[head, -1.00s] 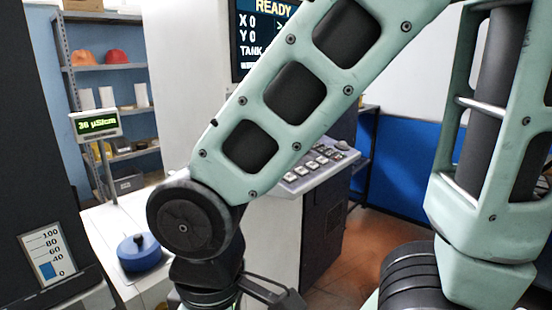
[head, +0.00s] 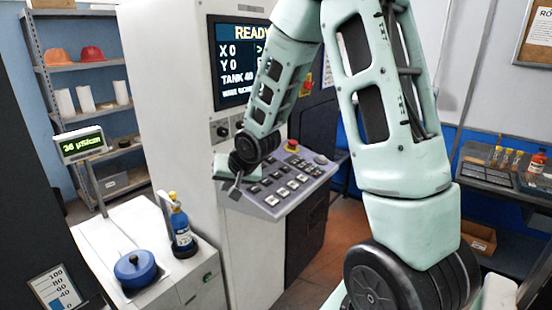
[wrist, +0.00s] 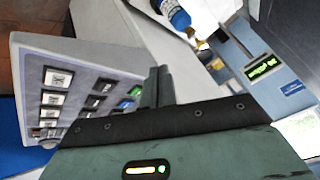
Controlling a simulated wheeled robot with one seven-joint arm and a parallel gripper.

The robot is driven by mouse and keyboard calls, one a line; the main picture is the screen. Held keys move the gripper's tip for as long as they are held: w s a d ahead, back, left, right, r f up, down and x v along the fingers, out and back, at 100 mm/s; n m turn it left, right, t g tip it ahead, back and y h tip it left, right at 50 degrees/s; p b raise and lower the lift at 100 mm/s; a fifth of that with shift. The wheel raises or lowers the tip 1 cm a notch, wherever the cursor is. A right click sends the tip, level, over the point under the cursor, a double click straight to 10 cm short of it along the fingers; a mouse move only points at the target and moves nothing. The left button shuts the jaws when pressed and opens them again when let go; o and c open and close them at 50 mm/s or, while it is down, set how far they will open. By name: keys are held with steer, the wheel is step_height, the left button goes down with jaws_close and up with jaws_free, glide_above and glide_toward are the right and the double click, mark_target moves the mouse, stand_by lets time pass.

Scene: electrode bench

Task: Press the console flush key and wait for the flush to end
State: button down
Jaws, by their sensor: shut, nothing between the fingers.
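My gripper (head: 236,190) is shut and empty, at the panel's left end. In the wrist view my gripper's fingertips (wrist: 158,72) are together beside the panel's edge, near a green key (wrist: 135,91) and a blue key. I cannot tell whether they touch a key. The key labels are too small to read, so I cannot tell which is the flush key.
A white cabinet (head: 205,298) at left carries a blue-lidded pot (head: 135,270) and a blue bottle (head: 181,228). A meter (head: 82,144) on a post reads about 36 µS/cm. Shelves with helmets stand behind. A bench (head: 500,190) with bottles is at right.

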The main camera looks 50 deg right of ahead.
steer(key=d+r+m+t+h+p, duration=0.1)
steer(key=d+r+m+t+p, duration=0.2)
steer(key=d, duration=0.8)
step_height(320, 180, up, 3)
steer(key=m+h+p, duration=0.2)
steer(key=m+p, duration=0.1)
steer(key=m, duration=0.1)
glide_above(276, 175)
steer(key=s, duration=0.3)
steer(key=shift+s+d+f, duration=0.1)
steer(key=shift+s+f, duration=0.1)
steer(key=shift+f, duration=0.05)
steer(key=shift+f, duration=0.15)
steer(key=f+b, duration=0.2)
steer(key=w+f+b, duration=0.1)
steer(key=f+b, duration=0.4)
steer(key=f, duration=0.1)
steer(key=shift+w+f+b, duration=0.15)
steer(key=shift+w+b, duration=0.15)
steer(key=shift+w, duration=0.1)
steer(key=shift+f, duration=0.1)
steer(key=shift+w+f, duration=0.1)
steer(key=shift+f, duration=0.2)
